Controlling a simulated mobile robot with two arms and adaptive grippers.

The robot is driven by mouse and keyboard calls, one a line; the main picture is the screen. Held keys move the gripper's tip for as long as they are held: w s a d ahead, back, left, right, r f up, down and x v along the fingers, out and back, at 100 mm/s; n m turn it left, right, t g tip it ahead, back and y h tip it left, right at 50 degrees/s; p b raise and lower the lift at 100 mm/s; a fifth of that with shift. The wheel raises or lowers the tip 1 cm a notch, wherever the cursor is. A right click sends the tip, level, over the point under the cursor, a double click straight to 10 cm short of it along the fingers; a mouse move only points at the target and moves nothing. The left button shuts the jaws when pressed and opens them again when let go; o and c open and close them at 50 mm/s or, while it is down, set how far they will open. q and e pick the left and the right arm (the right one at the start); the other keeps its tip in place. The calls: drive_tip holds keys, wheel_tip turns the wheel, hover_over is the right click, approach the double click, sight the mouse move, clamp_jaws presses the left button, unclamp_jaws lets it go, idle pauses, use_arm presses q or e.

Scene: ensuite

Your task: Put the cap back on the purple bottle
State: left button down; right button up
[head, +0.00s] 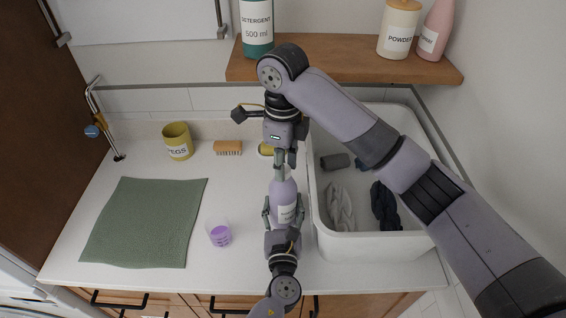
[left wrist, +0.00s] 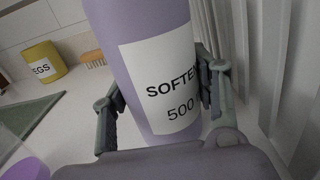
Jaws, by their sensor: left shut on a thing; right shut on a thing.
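The purple bottle (head: 283,188) stands upright on the white counter, left of the basin. My left gripper (head: 283,210) is shut around its body from the front. In the left wrist view the bottle (left wrist: 140,60) fills the middle, its "SOFTE… 500" label between the fingers (left wrist: 165,105). My right gripper (head: 281,166) reaches over from the right and points down right above the bottle's top. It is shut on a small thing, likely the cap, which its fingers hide. I cannot tell whether the cap touches the neck.
A cup of purple liquid (head: 220,235) stands left of the bottle. A green mat (head: 145,222), yellow peg pot (head: 178,142) and brush (head: 228,148) are on the counter. The white basin (head: 365,245) with clothes is close on the right. A wooden shelf (head: 330,66) hangs behind.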

drive_tip(key=o, duration=0.7)
drive_tip(key=shift+r, duration=2.25)
drive_tip(key=shift+c, duration=0.4)
